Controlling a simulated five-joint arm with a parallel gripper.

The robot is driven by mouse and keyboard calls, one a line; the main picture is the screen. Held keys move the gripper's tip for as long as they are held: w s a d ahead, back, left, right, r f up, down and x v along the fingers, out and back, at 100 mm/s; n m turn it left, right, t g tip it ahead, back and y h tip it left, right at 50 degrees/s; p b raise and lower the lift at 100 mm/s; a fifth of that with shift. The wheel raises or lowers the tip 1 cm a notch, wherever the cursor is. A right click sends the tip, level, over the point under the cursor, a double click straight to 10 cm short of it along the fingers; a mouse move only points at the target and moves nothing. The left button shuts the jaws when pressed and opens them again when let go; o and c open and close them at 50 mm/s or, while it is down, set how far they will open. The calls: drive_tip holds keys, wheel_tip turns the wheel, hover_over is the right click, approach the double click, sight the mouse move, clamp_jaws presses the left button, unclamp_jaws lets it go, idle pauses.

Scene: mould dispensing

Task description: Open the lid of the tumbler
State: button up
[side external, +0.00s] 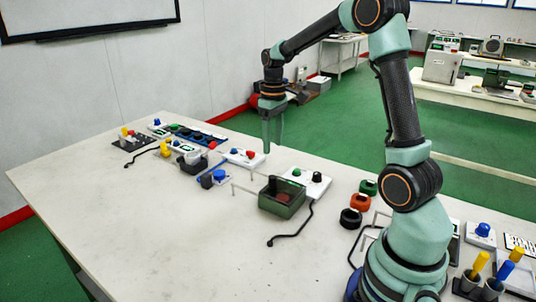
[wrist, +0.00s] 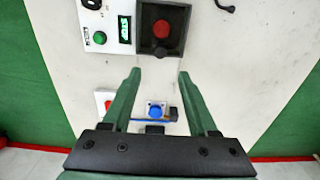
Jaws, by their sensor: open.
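My gripper (side external: 272,146) is open and empty, pointing down, well above the table. In the wrist view its two fingers (wrist: 159,75) are spread apart with white tabletop between them. A dark green box (side external: 283,205) with something red and round inside stands on the table, below my gripper and slightly right in the side view. In the wrist view the box (wrist: 145,47) is just beyond the fingertips. No part is clearly marked as the tumbler, and I cannot tell whether this box is it or whether a clear lid covers it.
A white panel (side external: 318,190) with green and black knobs adjoins the box. A blue piece (side external: 219,175) and a white unit with blue and red knobs (side external: 242,157) stand left of it. Black, orange and green rings (side external: 351,219) lie to the right. The table's front left is clear.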

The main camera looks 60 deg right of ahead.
sight(272, 176)
wheel_tip(272, 176, down, 12)
idle(0.5)
clamp_jaws()
idle(1.4)
